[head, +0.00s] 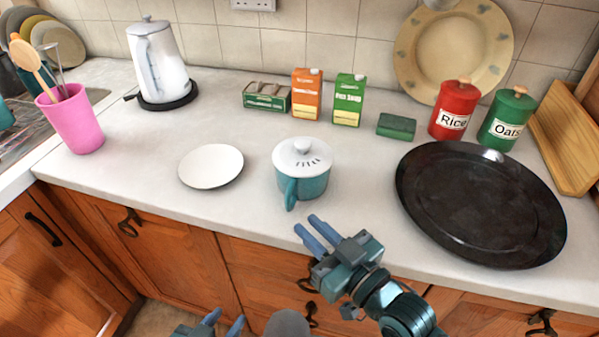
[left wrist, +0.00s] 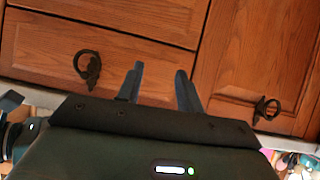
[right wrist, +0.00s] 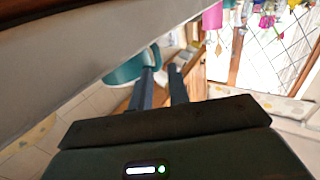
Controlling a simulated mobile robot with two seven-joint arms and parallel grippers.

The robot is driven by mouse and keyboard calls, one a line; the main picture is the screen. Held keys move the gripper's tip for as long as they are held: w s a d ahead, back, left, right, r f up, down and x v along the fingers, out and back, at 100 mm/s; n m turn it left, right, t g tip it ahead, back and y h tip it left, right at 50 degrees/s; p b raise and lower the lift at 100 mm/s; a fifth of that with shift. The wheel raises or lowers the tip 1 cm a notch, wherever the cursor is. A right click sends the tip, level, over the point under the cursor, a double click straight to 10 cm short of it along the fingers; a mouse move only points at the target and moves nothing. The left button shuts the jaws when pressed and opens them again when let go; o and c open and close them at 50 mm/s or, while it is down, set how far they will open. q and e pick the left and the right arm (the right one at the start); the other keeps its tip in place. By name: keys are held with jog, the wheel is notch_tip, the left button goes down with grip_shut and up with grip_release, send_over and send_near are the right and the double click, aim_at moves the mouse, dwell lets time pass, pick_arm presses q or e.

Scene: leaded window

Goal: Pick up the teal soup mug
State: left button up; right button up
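The teal soup mug (head: 313,187) stands upright on the counter, with a white lid (head: 302,154) on top and its teal handle (head: 290,194) facing the counter's front edge. My right gripper (head: 306,223) is just in front of the mug's handle, near the counter edge, with its fingers apart and nothing between them. In the right wrist view the mug (right wrist: 125,71) shows beyond the fingers (right wrist: 160,72), partly hidden. My left gripper (head: 228,315) is low in front of the cabinets, open and empty; its fingers (left wrist: 157,75) point at the drawers.
A white plate (head: 211,166) lies left of the mug, and a large black tray (head: 480,205) lies to its right. Behind stand an orange carton (head: 307,94), a green carton (head: 348,100) and a green sponge (head: 396,126). The counter immediately around the mug is clear.

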aim_at(290, 203)
jog(key=x, duration=0.2)
jog(key=shift+w+a, duration=0.15)
jog(key=shift+w, duration=0.15)
jog(key=p+x, duration=0.1)
jog(key=x, duration=0.4)
jog(key=shift+w+r, duration=0.1)
jog(key=shift+r, duration=0.1)
grip_shut()
jog(key=shift+r, duration=0.15)
